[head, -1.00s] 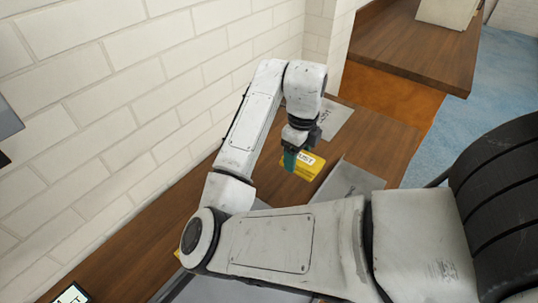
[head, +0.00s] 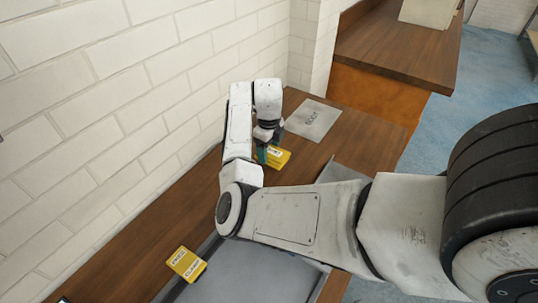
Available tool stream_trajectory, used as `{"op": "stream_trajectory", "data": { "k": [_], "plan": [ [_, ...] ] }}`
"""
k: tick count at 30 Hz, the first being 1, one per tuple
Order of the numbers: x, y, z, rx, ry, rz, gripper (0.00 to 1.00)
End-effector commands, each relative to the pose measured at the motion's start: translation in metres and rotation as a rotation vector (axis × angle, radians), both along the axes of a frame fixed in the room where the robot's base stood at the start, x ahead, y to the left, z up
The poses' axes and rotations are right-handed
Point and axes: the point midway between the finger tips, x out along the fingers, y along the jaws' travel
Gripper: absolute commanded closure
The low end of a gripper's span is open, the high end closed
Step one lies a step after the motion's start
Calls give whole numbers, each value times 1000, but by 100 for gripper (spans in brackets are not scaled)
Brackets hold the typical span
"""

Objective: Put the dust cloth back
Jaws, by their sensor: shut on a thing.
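The dust cloth (head: 279,157) is a small yellow block-like piece with a white label that begins with "DUST". It shows in the head view beside the teal fingers of my gripper (head: 263,155). My gripper points down and is shut on the cloth. Most of the fingers are hidden by my wrist and the cloth. I cannot tell whether the cloth touches the wooden bench (head: 368,146) or hangs just above it.
A flat grey plate (head: 313,118) with dark lettering lies on the bench behind my gripper. Another yellow labelled piece (head: 186,264) sits at the lower left, by a grey tray (head: 235,284). A brick wall (head: 120,110) borders the left. A higher wooden top (head: 400,45) stands behind.

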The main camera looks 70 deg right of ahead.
Motion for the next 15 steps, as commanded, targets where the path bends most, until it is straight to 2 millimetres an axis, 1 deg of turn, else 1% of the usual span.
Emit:
{"op": "stream_trajectory", "data": {
  "k": [3, 6, 15],
  "plan": [
    [-2, 1, -16, 4, 3, 1, 60],
    [-1, 1, -26, 1, 2, 0, 60],
    [-1, 1, -29, 0, 0, 0, 60]
  ]
}}
